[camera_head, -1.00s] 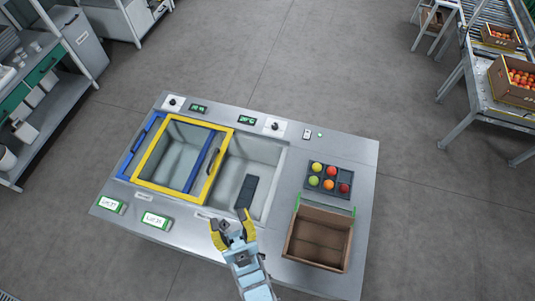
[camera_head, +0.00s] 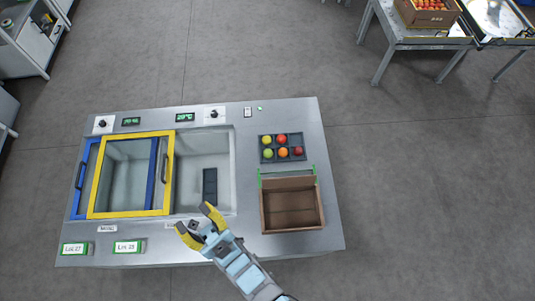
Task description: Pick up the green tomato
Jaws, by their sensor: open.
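The green tomato (camera_head: 268,154) sits in the front left pocket of a dark tray (camera_head: 292,139) on the steel workstation. A yellow tomato is behind it, an orange one to its right, and red ones fill other pockets. My gripper (camera_head: 194,217) has yellow fingers spread apart with nothing between them. It is near the station's front edge, in front of the open right basin, well to the left of and nearer than the green tomato.
A basin with a yellow-framed lid (camera_head: 171,170) and a dark block (camera_head: 210,188) in the open basin lie left. Bare steel borders the tray's right side.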

